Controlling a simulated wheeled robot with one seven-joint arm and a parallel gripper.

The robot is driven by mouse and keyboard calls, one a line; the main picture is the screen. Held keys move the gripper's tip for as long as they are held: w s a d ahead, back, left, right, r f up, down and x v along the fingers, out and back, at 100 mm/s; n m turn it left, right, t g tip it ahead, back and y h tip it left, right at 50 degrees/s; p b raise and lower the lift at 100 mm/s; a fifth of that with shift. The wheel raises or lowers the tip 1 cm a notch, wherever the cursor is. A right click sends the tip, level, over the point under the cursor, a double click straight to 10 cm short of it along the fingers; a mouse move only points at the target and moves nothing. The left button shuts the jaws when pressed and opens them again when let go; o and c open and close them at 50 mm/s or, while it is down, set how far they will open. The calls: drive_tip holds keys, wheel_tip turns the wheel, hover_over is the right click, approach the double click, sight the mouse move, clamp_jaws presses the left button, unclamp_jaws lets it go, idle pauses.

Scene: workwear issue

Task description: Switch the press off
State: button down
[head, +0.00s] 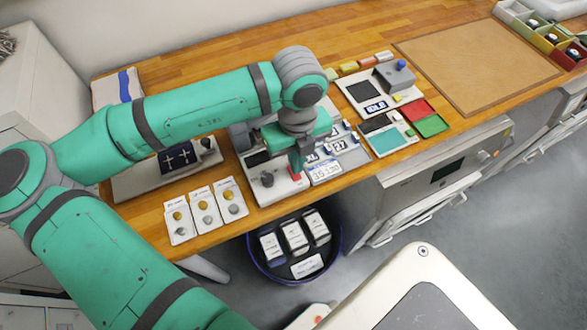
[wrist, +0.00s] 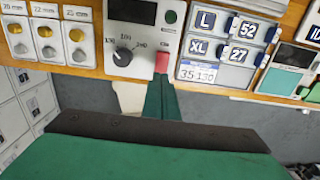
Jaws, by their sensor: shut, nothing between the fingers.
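The press's control box (head: 262,192) stands near the table's front edge, beside the press bed with a dark navy cloth (head: 178,158). In the wrist view the box's pale panel (wrist: 143,38) has a dark display (wrist: 132,10), a dark green round lamp (wrist: 170,17), a black dial (wrist: 123,57) and a red switch (wrist: 162,62). My gripper (wrist: 161,78) is shut and empty, its tips right at the red switch's lower end. I cannot tell whether they touch it. In the head view my gripper (head: 296,168) hides part of the box.
Cards with yellow and grey buttons (head: 204,212) lie left of the box. A size-label board (head: 328,165) lies close on its right. A dark round bin (head: 265,270) with white packs stands below the front edge. A brown mat (head: 475,65) lies clear at the right.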

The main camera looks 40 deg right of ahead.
sight(297, 177)
wheel_tip(297, 177, up, 4)
drive_tip(key=shift+f, duration=0.15)
idle(0.3)
drive_tip(key=shift+w, duration=0.1)
idle(0.3)
